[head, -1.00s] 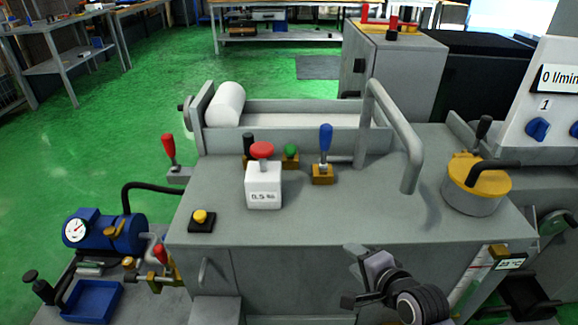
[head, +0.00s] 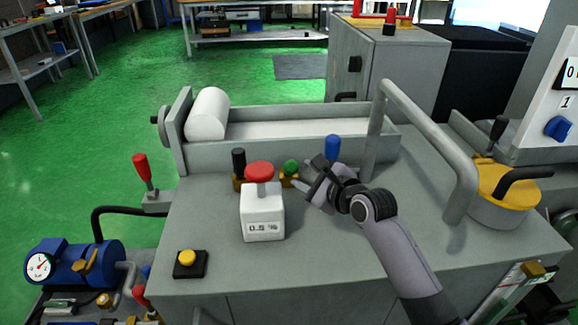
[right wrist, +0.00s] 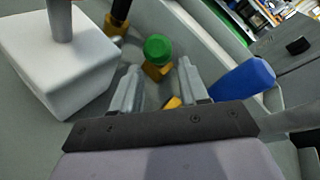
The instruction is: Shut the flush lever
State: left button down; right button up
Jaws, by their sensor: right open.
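A lever with a blue grip (head: 332,147) stands upright on the machine top; its base is hidden behind my right gripper (head: 308,180). In the right wrist view the blue grip (right wrist: 245,82) lies just right of the right finger, outside the jaws. My right gripper (right wrist: 158,78) is open and empty. A green knob on a brass base (head: 290,167) is just beyond the fingertips; the green knob (right wrist: 158,48) shows between them in the wrist view. No label tells which control is the flush lever. My left gripper is out of view.
A white block with a red knob (head: 262,212) stands left of my gripper, with a black-handled valve (head: 238,165) behind it. A grey rail (head: 420,135) arches close on the right. A yellow-lidded pot (head: 505,190) stands further right. A red-handled lever (head: 142,170) is at the left edge.

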aim_at(293, 169)
jog(key=b+x, duration=0.1)
jog(key=x, duration=0.3)
jog(key=shift+w+a+f, duration=0.2)
jog(key=shift+w, duration=0.1)
jog(key=shift+b+x, duration=0.4)
jog(key=shift+x, duration=0.35)
